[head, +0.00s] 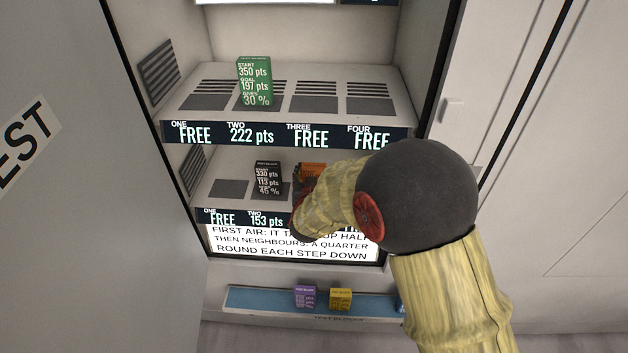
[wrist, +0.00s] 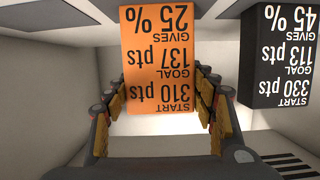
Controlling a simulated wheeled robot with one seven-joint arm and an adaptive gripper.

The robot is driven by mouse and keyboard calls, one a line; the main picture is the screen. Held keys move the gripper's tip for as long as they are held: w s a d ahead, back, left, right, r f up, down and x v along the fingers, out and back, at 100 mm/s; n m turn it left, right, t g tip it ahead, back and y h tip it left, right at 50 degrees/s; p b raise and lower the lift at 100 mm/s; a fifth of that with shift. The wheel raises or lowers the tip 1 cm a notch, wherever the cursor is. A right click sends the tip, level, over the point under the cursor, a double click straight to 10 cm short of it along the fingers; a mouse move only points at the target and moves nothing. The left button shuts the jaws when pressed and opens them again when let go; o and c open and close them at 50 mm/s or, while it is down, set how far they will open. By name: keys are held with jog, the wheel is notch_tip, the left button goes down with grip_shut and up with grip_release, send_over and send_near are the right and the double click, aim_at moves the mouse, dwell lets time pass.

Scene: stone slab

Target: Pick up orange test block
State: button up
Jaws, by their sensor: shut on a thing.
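The orange test block (wrist: 158,60) fills the upper middle of the wrist view, its print upside down: start 310 pts, goal 137 pts, gives 25 %. My gripper (wrist: 162,82) has a finger on each side of the block and is shut on it. In the head view the top of the orange block (head: 311,170) shows in the lower lit compartment, right of the black block. My arm hides the rest of it and most of my gripper there. I cannot tell whether the block is clear of the shelf.
A black block (head: 267,178) stands close on the left, and shows on the right in the wrist view (wrist: 283,55). A green block (head: 255,82) stands on the upper shelf (head: 290,75). Purple (head: 305,296) and yellow (head: 340,298) blocks lie in a blue tray (head: 255,298) below. Compartment walls are close.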

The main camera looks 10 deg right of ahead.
jog(key=c, duration=0.4)
jog(key=shift+c, duration=0.3)
jog(key=shift+r, duration=0.15)
